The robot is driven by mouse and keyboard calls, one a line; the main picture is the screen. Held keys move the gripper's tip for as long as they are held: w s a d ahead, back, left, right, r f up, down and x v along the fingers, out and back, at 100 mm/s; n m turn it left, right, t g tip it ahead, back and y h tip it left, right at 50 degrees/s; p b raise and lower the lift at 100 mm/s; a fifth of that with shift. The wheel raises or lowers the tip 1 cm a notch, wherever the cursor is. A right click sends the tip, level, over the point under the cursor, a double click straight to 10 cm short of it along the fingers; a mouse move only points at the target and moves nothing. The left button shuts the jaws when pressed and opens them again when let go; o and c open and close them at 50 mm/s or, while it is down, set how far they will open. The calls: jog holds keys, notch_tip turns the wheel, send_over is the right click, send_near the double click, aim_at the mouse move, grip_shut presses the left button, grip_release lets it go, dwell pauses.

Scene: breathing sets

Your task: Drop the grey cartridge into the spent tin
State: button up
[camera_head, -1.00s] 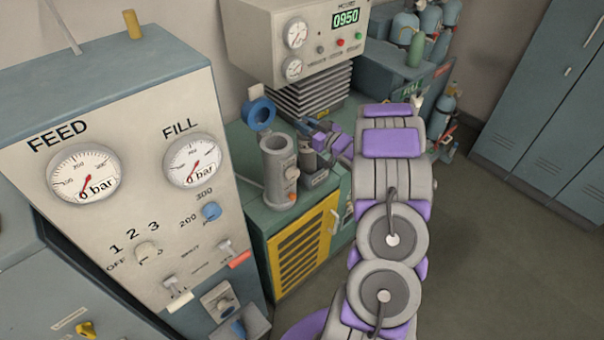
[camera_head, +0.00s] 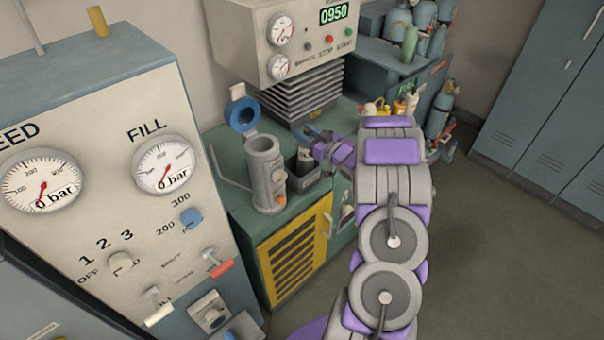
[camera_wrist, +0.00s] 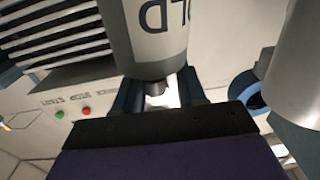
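The grey cartridge (camera_wrist: 160,28) shows large in the wrist view, with a pale label, dark letters and a short dark stub at its end. My gripper (camera_wrist: 160,93) has a dark blue finger on each side of that end, and the body hides the fingertips. The gripper appears shut on the cartridge, though the exact contact is hidden. In the head view my gripper (camera_head: 315,138) is over the green bench, with the small cartridge (camera_head: 304,157) hanging below it. A dark square tin (camera_head: 308,182) with a label, apparently the spent tin, is directly under it. I cannot tell whether the cartridge's lower end is inside.
An upright grey tube (camera_head: 264,172) with an open blue cap (camera_head: 241,112) stands just left of the tin. The press with bellows (camera_head: 305,92) is behind. The gauge panel (camera_head: 110,190) fills the left. Bottles stand at the back right. The floor at right is clear.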

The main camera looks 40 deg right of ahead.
jog(key=shift+o, duration=0.7)
jog(key=shift+d, duration=0.15)
jog(key=shift+o, duration=0.7)
jog(key=shift+a+r, duration=0.3)
jog(key=shift+a, duration=0.65)
jog(key=s, duration=0.2)
jog(key=s+d+p, duration=0.1)
jog(key=s, duration=0.1)
jog(key=s+d, duration=0.1)
jog(key=s, duration=0.1)
jog(key=shift+f, duration=0.15)
jog(key=s+p, duration=0.2)
jog(key=s, duration=0.9)
jog(key=shift+d, duration=0.25)
jog(key=shift+a, duration=0.1)
jog(key=shift+a, duration=0.2)
